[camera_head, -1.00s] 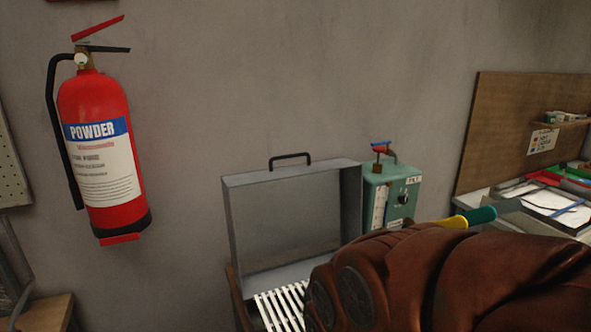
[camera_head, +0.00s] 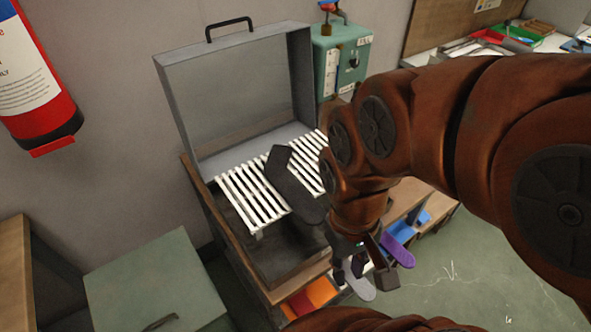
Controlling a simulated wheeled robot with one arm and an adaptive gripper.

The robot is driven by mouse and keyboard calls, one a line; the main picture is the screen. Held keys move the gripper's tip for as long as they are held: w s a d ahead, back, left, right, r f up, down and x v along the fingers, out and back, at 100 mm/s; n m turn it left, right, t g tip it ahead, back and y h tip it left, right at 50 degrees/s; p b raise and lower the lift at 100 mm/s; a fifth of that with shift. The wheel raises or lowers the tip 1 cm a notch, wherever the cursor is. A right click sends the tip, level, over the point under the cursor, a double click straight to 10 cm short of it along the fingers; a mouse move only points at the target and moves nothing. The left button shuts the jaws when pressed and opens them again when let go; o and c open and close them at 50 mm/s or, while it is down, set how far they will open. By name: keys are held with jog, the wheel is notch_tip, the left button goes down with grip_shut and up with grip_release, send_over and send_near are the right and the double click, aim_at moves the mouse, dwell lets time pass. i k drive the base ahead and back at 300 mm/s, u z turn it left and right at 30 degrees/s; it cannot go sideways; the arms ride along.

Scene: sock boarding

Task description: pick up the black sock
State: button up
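A black sock-shaped piece (camera_head: 290,183) lies across the white slatted rack (camera_head: 245,191) in the head view, its lower end at the rack's front edge. My gripper (camera_head: 384,268) points down at the end of my rust-brown arm, right of and nearer than the rack, apart from the dark sock. Its fingers are small and dark, partly lost among the things behind them, so their opening is unclear. A purple sock-like piece (camera_head: 400,250), a grey one (camera_head: 359,284) and a small dark one show around the gripper.
The rack sits in an open-topped wooden frame (camera_head: 228,240) under a raised grey lid (camera_head: 235,95). A green control box (camera_head: 342,62) stands behind. Orange pieces (camera_head: 312,295) lie low in front. A green-grey cabinet top (camera_head: 150,280) is at left. Green floor (camera_head: 480,265) is open at right.

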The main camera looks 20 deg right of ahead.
aim_at(309, 211)
jog(key=k, duration=0.5)
jog(key=z, duration=2.4)
jog(key=i, duration=1.85)
jog(key=u, duration=2.4)
